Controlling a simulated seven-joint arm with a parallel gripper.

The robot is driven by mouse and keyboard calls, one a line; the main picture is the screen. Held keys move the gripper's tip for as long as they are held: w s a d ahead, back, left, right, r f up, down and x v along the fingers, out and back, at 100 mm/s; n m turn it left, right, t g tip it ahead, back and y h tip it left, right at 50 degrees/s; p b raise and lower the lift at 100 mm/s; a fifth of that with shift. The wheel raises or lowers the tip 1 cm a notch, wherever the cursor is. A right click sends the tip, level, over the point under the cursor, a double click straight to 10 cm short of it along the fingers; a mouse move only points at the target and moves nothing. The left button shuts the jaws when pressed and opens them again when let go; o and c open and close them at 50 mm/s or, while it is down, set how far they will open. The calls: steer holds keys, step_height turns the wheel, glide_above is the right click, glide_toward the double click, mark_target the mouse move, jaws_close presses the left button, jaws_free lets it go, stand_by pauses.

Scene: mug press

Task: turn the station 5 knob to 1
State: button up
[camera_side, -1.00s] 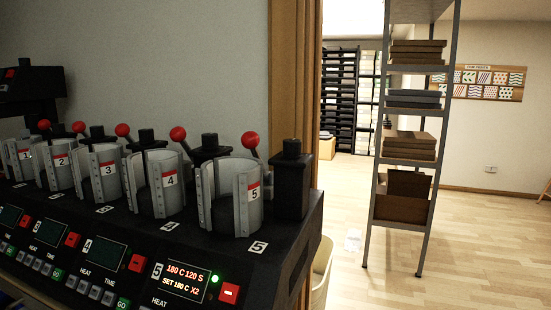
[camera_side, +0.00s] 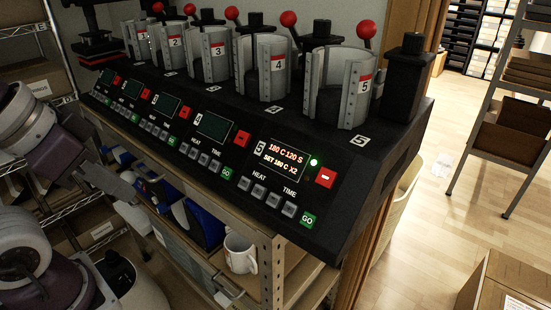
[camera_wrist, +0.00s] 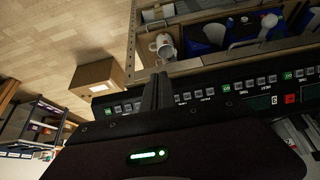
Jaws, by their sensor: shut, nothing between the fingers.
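Station 5 is at the right end of the black press in the side view, with a grey clamp (camera_side: 345,92) labelled 5 and a red-balled lever (camera_side: 367,32). Its lit display (camera_side: 282,160) reads 180 C 120 S, SET 180 C X2, beside a green light (camera_side: 314,162) and a red minus button (camera_side: 326,177). HEAT and TIME buttons (camera_side: 267,196) and a green GO button (camera_side: 308,220) sit below. I see no round knob at station 5. My gripper (camera_wrist: 157,78) is shut and empty in the wrist view, with the button row behind it; contact cannot be told.
Other stations with levers run leftward. A shelf below the press holds a white mug (camera_side: 240,254) and blue bins (camera_side: 203,222). A cardboard box (camera_side: 505,285) stands on the floor at right. A rack (camera_side: 500,110) stands behind it.

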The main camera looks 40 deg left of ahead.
steer(key=o, duration=1.1)
steer(key=shift+r, duration=0.15)
step_height(320, 180, up, 20)
steer(key=shift+r, duration=0.25)
steer(key=m+t+h, duration=0.4)
steer(key=t+h, duration=0.1)
steer(key=t, duration=0.2)
glide_toward(409, 35)
steer(key=s+a+r, duration=0.2)
steer(key=s+a, duration=0.2)
steer(key=w+d+f+t, duration=0.1)
steer(key=w+d+f, duration=0.1)
steer(key=w+d+f+t, duration=0.2)
steer(key=w, duration=0.1)
steer(key=w+d+f+t, duration=0.1)
steer(key=w+d+f, duration=0.1)
steer(key=shift+w+n+t, duration=0.4)
steer(key=x, duration=0.6)
steer(key=shift+w+d+r, duration=0.1)
steer(key=shift+w+d, duration=0.05)
steer(key=shift+w, duration=0.1)
